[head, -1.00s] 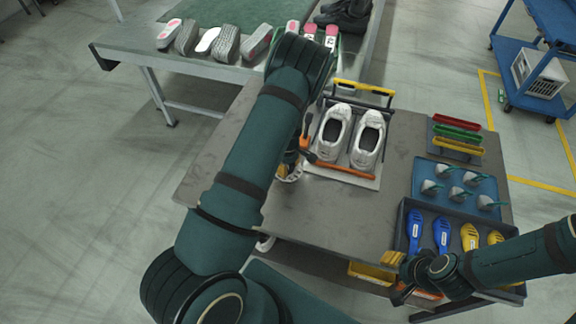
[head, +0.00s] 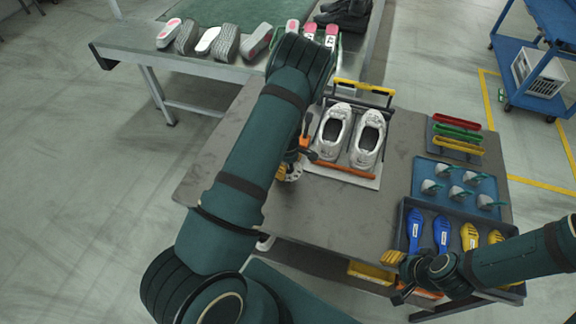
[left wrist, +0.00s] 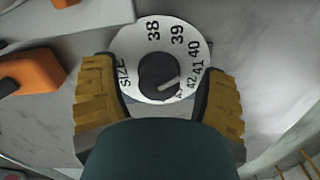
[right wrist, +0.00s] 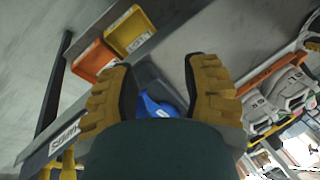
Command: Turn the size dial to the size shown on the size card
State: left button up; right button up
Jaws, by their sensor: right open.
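The size dial (left wrist: 133,83) is a white disc with a dark centre knob (left wrist: 150,70) in the left wrist view. Its numbers run from 38 upward, and the knob's white mark points toward about 42. In the head view the dial (head: 289,173) is partly hidden by my left arm. My left gripper (left wrist: 160,68) is over the dial, its yellow fingers apart on either side of the knob. I cannot tell whether they touch it. My right gripper (right wrist: 158,75) is open and empty by the table's front edge. I cannot identify a readable size card.
White shoes (head: 350,135) stand in a rack behind the dial. A white label (right wrist: 65,138) shows unreadable lettering.

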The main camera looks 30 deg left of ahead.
pick_arm(q)
jog(key=shift+r, duration=0.1)
notch_tip(320, 180, up, 12)
dwell(0.5)
dwell(0.5)
